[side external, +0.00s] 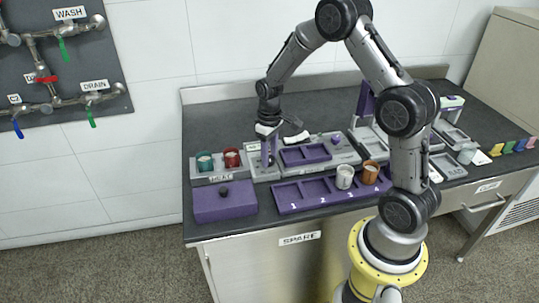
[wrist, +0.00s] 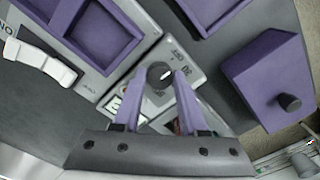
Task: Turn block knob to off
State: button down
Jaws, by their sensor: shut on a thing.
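The dark round knob (wrist: 160,75) sits on a grey panel (wrist: 200,45) in the wrist view. A white pointer mark shows on its top. The words OFF and 30 are printed beside it, and the mark points roughly towards that side; I cannot tell exactly which label it meets. My gripper (wrist: 158,82) has its purple fingers on either side of the knob and is shut on it. In the side external view my gripper (side external: 268,161) is down at the grey panel behind the purple box, and the knob is hidden there.
A purple box (side external: 225,203) with its own dark knob stands in front. Green (side external: 205,161) and red (side external: 232,157) cups stand to the left. A purple numbered tray (side external: 310,196) lies to the right. A white lever (wrist: 40,62) is near the ON label.

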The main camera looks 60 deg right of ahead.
jog(key=shift+r+n, duration=0.1)
jog(key=shift+n, duration=0.4)
jog(key=shift+c, duration=2.2)
grip_release()
notch_tip(320, 180, up, 14)
jog(key=shift+a, duration=0.1)
